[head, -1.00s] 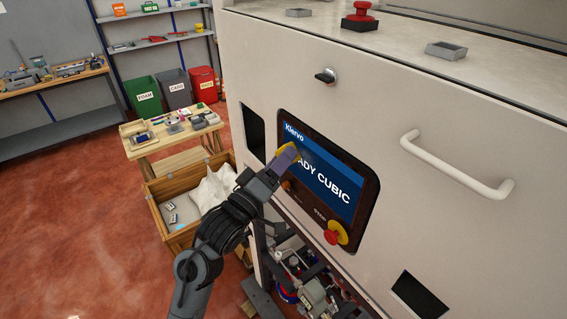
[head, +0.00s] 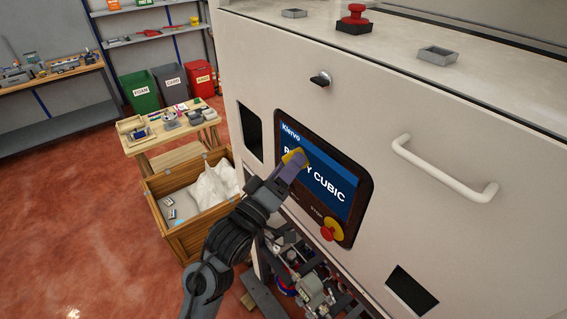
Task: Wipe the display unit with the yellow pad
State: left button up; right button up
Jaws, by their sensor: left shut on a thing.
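The display unit (head: 330,205) is a dark-framed panel set in the machine's cream front, with a blue and black screen reading "Kervo" and partly covered text ending in "CUBIC". My left gripper (head: 289,165) is shut on the yellow pad (head: 296,157) in front of the screen's upper left part. Only a small part of the pad shows, and its contact with the screen cannot be told for certain. My gripper hides some letters and the panel's lower left. My right gripper is not in view.
A red and yellow stop knob (head: 332,229) sticks out at the display's lower edge. A white handle (head: 446,168) juts out to the right. Below is an open bay with machine parts (head: 312,284). A wooden crate (head: 188,240) and a small table (head: 172,140) stand at left.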

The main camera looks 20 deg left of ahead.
pick_arm(q)
jog(key=shift+s+d+p, duration=0.2)
jog(key=shift+s+d, duration=0.5)
jog(key=shift+d, duration=0.25)
jog(key=shift+s+d+p, duration=0.2)
jog(key=shift+s+d, duration=0.45)
jog(key=shift+d, duration=0.3)
jog(key=shift+s+d, duration=0.85)
jog(key=shift+d, duration=0.2)
jog(key=shift+d+p, duration=0.1)
jog(key=shift+p, duration=0.4)
jog(key=shift+w, duration=0.15)
jog(key=shift+w+a+p, duration=0.35)
jog(key=shift+w+a, duration=0.45)
jog(key=shift+a, duration=0.4)
jog(key=shift+w+a+p, duration=0.35)
jog(key=shift+w+a, duration=0.45)
jog(key=shift+a, duration=0.35)
jog(key=shift+w+a+p, duration=0.35)
jog(key=shift+w+a, duration=0.45)
jog(key=shift+a, duration=0.4)
jog(key=shift+w+a, duration=0.85)
jog(key=shift+a, duration=0.2)
